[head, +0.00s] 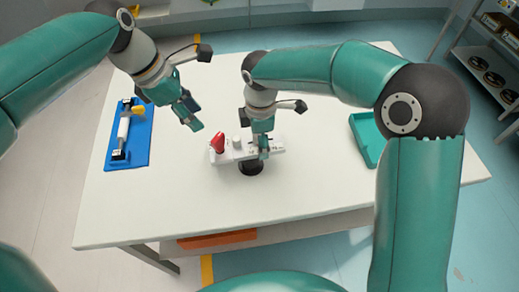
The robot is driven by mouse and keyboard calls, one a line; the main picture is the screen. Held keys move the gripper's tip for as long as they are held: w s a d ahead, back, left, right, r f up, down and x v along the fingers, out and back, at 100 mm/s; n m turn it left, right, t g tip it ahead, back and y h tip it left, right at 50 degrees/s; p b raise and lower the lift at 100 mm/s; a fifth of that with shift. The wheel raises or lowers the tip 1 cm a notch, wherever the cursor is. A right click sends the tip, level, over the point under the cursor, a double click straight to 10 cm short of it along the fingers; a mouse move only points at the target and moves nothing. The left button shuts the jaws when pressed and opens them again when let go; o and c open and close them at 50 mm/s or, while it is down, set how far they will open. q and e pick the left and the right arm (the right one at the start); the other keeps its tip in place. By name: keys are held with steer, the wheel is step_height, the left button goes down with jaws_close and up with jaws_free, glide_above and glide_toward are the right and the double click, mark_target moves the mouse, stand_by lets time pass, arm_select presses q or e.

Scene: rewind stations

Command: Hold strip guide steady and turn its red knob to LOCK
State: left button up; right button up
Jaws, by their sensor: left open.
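The strip guide is a light grey bar (231,155) on a short black stand (251,168) near the middle of the white table. A red knob (217,142) sits at its left end, with a pale round knob (237,142) beside it. Its knob markings are too small to read. My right gripper (262,153) points down over the right part of the bar, its fingers closed on it and hiding some of it. My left gripper (193,115) is open and empty, up and left of the red knob and apart from it.
A blue tray (141,155) holding a white roller and a yellow piece lies at the table's left. A green tray (364,138) is at the right, partly behind my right arm. The white table (180,215) is clear in front. A shelf (487,75) stands far right.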

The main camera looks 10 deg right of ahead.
steer(key=shift+f, duration=2.35)
